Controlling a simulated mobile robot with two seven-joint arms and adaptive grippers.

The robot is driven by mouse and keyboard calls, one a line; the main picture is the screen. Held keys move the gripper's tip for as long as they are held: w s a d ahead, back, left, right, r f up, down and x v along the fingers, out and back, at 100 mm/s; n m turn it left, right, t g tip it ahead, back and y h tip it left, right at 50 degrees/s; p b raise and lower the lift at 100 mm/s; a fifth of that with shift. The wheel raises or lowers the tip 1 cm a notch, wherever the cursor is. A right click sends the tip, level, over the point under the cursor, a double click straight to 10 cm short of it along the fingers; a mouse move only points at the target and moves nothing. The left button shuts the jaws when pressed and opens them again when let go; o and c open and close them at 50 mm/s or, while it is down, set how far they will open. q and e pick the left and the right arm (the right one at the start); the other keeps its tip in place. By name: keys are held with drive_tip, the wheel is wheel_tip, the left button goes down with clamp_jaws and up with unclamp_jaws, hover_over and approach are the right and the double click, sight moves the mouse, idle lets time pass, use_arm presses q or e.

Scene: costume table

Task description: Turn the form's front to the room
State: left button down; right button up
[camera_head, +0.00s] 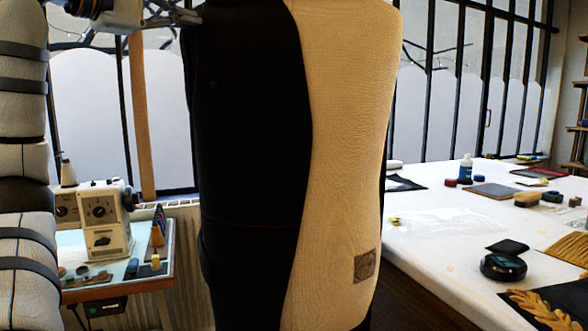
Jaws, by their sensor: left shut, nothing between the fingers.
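The form (345,150) is a tall, upright torso shape that fills the middle of the head view. Its left part is black and its right part is tan, with a curved seam between them. A small square brown patch (365,266) sits low on the tan part. The form's top and bottom are outside the picture. My left gripper (192,15) is at the top left, shut and empty, with its fingertips at the form's upper left edge. I cannot tell whether they touch it. My right gripper is not in view.
A white worktable (440,250) with a black round tin (503,267) and other small items is at the right. A sewing machine (104,220) stands on a small table at the left. A banded, padded shape (22,160) fills the left edge. Barred windows are behind.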

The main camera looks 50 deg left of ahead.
use_arm(q)
drive_tip(key=a, duration=0.1)
drive_tip(key=w+a, duration=0.1)
drive_tip(key=a, duration=0.1)
drive_tip(key=shift+w+a, duration=0.15)
drive_tip(key=shift+w, duration=0.05)
drive_tip(key=shift+w+f, duration=0.1)
idle(0.4)
drive_tip(key=shift+w+a+f, duration=0.1)
drive_tip(key=shift+w+a, duration=0.3)
drive_tip(key=shift+a, duration=0.2)
drive_tip(key=s+d, duration=0.5)
drive_tip(key=s, duration=0.7)
drive_tip(key=shift+a, duration=0.1)
